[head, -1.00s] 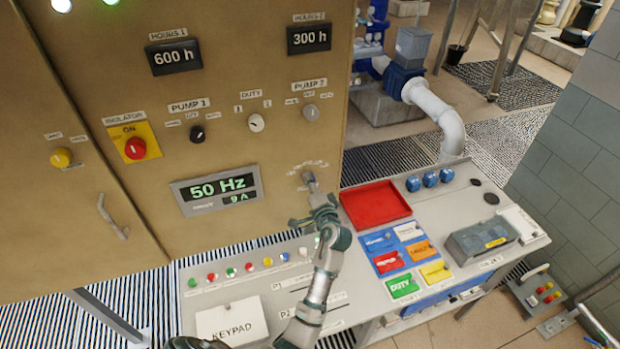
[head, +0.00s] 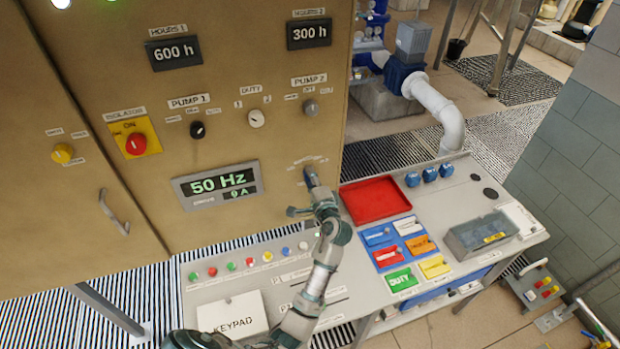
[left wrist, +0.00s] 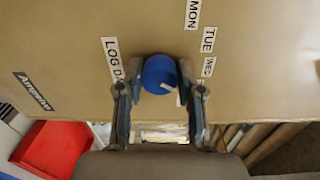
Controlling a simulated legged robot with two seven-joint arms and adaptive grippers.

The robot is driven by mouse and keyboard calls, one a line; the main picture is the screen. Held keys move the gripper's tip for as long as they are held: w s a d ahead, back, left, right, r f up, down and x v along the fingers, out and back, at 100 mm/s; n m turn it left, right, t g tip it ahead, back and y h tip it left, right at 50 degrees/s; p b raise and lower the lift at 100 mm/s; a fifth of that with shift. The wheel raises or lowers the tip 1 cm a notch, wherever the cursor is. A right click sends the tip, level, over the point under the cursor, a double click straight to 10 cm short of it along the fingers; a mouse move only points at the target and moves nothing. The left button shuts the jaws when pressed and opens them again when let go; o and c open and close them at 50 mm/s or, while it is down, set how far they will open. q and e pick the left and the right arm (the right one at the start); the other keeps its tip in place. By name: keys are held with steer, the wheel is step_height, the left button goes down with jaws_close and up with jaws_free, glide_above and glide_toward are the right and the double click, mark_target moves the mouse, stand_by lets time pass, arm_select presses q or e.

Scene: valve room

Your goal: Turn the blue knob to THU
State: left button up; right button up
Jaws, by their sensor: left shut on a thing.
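The round blue knob (left wrist: 160,75) sits on the tan cabinet face, between the two fingers of my left gripper (left wrist: 163,92) in the left wrist view. The fingers are shut on the knob from both sides. A small white mark shows on the knob's lower right edge in that view. Printed labels MON (left wrist: 193,14), TUE (left wrist: 208,39) and a partly hidden WED (left wrist: 208,66) stand around it, with a LOG DAY label (left wrist: 112,60) beside it. I cannot see the THU label. In the head view my left gripper (head: 312,182) reaches the cabinet and largely covers the knob.
The desk below holds a red tray (head: 375,202), coloured cards (head: 403,281), a keypad (head: 232,314) and a grey box (head: 483,238). Other selectors, such as the isolator (head: 136,143), are higher on the cabinet. The cabinet face around the knob is clear.

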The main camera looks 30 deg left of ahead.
arm_select(q)
steer(key=shift+f, duration=0.35)
steer(key=o, duration=1.1)
steer(key=shift+o, duration=0.3)
steer(key=shift+w, duration=0.1)
steer(key=shift+d+r, duration=0.1)
steer(key=v, duration=1.2)
